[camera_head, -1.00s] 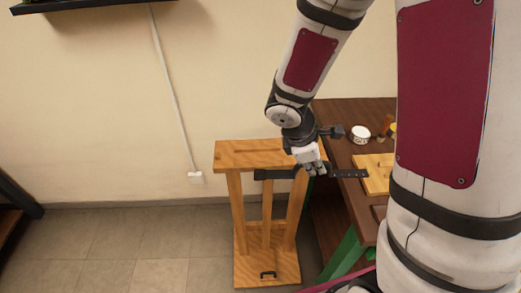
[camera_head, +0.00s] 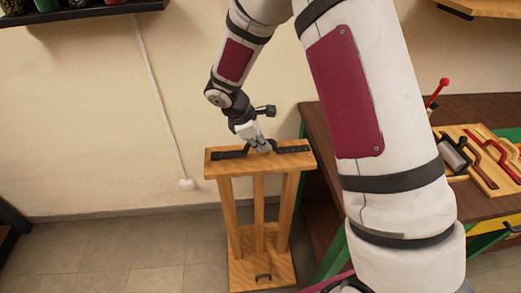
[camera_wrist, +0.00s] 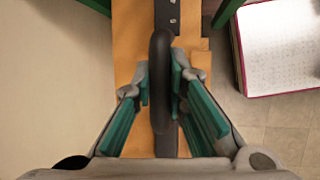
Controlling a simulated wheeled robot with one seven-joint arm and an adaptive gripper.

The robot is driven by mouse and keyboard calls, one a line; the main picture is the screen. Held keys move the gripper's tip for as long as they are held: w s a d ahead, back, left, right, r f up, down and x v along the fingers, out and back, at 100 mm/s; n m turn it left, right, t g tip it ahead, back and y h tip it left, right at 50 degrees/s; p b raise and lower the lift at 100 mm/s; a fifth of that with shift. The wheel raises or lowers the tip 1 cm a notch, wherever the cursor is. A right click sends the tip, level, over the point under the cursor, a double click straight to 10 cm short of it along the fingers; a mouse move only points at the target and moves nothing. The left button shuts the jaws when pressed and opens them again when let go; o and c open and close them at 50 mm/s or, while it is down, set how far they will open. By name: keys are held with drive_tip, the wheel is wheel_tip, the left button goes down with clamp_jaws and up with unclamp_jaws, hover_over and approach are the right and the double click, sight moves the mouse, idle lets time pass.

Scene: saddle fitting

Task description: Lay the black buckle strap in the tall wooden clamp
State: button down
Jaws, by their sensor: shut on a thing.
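The black buckle strap (camera_head: 293,149) stretches along the top board of the tall wooden clamp (camera_head: 222,169), its ends near the board's two ends. My gripper (camera_head: 262,149) is above the middle of the board, shut on the strap. In the wrist view, a dark rounded part of the strap (camera_wrist: 160,52) stands between the fingers (camera_wrist: 160,82), and its holed end runs toward the top. The clamp's wood (camera_wrist: 131,42) lies below the strap there. I cannot tell whether the strap touches the board or sits in its slot.
A dark brown workbench (camera_head: 320,124) stands right of the clamp, partly hidden by my arm. A wooden tool board (camera_head: 489,178) lies on it. A white cable hangs on the wall at left. The floor left of the clamp is clear.

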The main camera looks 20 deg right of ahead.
drive_tip(key=shift+w+a+f+p, duration=0.15)
drive_tip(key=shift+f+p, duration=0.3)
drive_tip(key=shift+f, duration=1.35)
drive_tip(key=c, duration=1.6)
unclamp_jaws()
drive_tip(key=shift+f, duration=0.15)
drive_tip(key=b+v, duration=0.1)
drive_tip(key=v, duration=1.1)
drive_tip(key=s+d+r+m+t+y, duration=0.1)
drive_tip(key=s+d+r+m, duration=0.1)
drive_tip(key=s+r+m, duration=0.4)
drive_tip(key=s+d+r+m, duration=0.1)
drive_tip(key=s+d+r, duration=0.3)
drive_tip(key=r, duration=0.5)
drive_tip(key=s+r+m+t+y, duration=0.1)
drive_tip(key=s+m, duration=0.3)
drive_tip(key=s, duration=0.4)
drive_tip(key=s+a+r+m+t+y, duration=0.1)
drive_tip(key=s+r+m+t+y, duration=0.1)
drive_tip(key=s, duration=0.6)
drive_tip(key=shift+s+r+m+y, duration=0.3)
drive_tip(key=shift+r+m+y, duration=0.1)
drive_tip(key=shift+r+m, duration=0.6)
